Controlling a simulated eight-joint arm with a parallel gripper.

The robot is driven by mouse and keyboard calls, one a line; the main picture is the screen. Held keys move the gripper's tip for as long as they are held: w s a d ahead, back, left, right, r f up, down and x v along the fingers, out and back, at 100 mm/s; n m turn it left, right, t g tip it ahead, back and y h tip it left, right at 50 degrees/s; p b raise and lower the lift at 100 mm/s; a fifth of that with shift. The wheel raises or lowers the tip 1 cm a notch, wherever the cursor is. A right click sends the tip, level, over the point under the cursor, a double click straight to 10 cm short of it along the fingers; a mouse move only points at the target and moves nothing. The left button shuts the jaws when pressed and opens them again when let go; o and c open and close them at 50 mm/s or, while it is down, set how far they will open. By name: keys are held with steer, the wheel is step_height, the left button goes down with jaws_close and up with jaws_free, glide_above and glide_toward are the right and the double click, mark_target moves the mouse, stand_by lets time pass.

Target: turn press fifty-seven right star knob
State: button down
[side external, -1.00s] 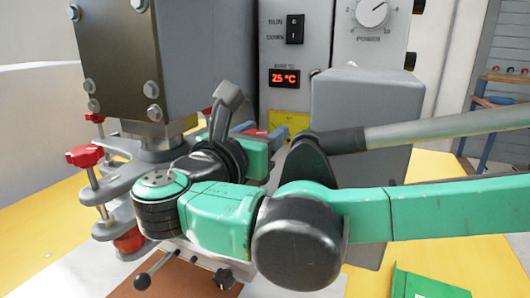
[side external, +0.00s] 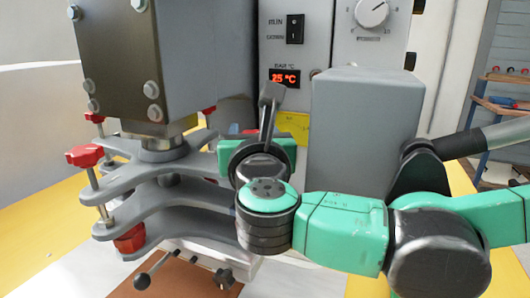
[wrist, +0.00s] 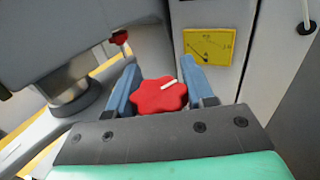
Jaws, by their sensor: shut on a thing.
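The red star knob (wrist: 158,97) with a white mark on one lobe sits between the two blue fingers of my gripper (wrist: 160,76) in the wrist view. The fingers are shut on it, one on each side. The white mark points toward the upper right, near the right finger. In the side view my wrist and arm cover most of the gripper, and only a small red part of the knob (side external: 250,132) shows. The press (side external: 165,180) has stacked grey plates with a shaft in the middle.
Other red knobs stand on the press, at the left (side external: 88,155) and lower down (side external: 130,238). A grey box (side external: 365,140) stands right of my wrist. The control panel (side external: 340,60) with a 25 °C display is behind. A yellow gauge (wrist: 208,46) is beyond the fingers.

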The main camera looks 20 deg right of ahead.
steer(key=shift+a+n+y, duration=0.1)
steer(key=shift+n+y, duration=0.5)
steer(key=shift+y, duration=0.3)
steer(key=shift+c, duration=1.7)
jaws_free()
steer(key=shift+h, duration=0.3)
